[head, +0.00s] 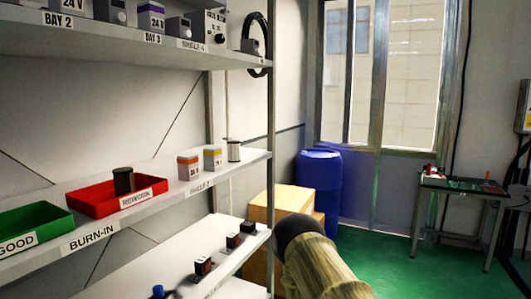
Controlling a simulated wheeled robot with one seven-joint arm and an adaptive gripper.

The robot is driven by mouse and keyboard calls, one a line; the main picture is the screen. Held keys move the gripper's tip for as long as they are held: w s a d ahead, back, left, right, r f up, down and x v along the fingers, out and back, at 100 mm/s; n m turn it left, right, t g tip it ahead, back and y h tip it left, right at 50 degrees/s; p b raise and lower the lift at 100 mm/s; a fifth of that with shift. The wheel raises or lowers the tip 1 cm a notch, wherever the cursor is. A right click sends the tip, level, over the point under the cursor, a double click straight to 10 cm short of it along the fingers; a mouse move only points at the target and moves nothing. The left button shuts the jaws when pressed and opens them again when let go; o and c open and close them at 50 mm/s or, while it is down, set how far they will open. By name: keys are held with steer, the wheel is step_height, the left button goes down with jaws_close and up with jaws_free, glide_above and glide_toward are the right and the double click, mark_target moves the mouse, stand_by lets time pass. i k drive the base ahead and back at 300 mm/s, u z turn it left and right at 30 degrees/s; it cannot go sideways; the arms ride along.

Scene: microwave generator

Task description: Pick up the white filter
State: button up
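A small white cylinder with dark end rims (234,151), which looks like the white filter, stands upright near the right end of the middle shelf (216,178). It stands apart from the boxes to its left. Part of my arm shows at the bottom centre, to the right of the shelving. My gripper itself is not in view.
Two small labelled boxes, one orange-banded (188,167) and one yellow-banded (212,158), stand left of the cylinder. A red tray (90,202) holds a dark cylinder (123,181). A shelf post (271,110) rises nearby. Cardboard boxes (283,205) and a blue barrel (319,188) stand behind.

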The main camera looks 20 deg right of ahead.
mark_target(233, 146)
steer(key=z, duration=0.5)
steer(key=i, duration=0.55)
steer(key=z, duration=0.3)
